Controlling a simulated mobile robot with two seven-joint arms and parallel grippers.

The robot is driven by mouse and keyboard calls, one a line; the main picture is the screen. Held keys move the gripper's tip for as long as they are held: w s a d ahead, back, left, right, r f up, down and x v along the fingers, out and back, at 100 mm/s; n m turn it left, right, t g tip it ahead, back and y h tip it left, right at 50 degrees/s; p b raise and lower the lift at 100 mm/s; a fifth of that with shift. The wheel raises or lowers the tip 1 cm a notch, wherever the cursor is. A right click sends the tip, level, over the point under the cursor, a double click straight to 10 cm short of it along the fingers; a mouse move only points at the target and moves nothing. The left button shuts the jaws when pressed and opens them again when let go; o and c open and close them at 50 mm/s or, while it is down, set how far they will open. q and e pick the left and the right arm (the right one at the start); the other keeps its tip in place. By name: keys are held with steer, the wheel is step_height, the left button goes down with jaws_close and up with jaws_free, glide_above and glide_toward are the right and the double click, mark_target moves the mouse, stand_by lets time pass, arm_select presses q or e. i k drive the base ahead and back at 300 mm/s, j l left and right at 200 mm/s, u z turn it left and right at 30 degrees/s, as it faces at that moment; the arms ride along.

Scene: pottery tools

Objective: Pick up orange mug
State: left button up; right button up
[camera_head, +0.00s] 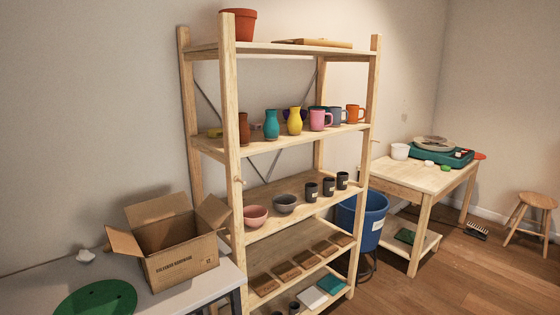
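The orange mug (354,114) stands upright at the right end of the second shelf from the top of the wooden shelf unit (227,140). A grey-blue mug (335,117) is just left of it, and a pink mug (318,119) is left of that. The right post of the shelf unit is just beside the orange mug. Neither of my grippers shows in the head view.
A yellow vase (295,122) and a teal vase (271,125) share the mugs' shelf. An open cardboard box (180,262) sits on the table at front left. A blue bucket (371,222) stands behind the unit's right side. The wooden floor (460,280) at right is mostly clear.

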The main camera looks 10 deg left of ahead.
mark_target(352, 110)
steer(key=i+l+z, duration=0.2)
steer(key=i, duration=0.2)
steer(key=i+l+z, duration=0.2)
steer(key=i, duration=0.2)
steer(key=i+z, duration=0.35)
steer(key=i, duration=1.15)
steer(key=i+u, duration=0.35)
steer(key=i+l+u, duration=0.2)
steer(key=i+u, duration=0.2)
steer(key=i+l+u, duration=0.5)
steer(key=u, duration=0.25)
steer(key=i+l+u, duration=0.15)
steer(key=u, duration=0.25)
steer(key=i+l+u, duration=0.1)
steer(key=l+u, duration=0.3)
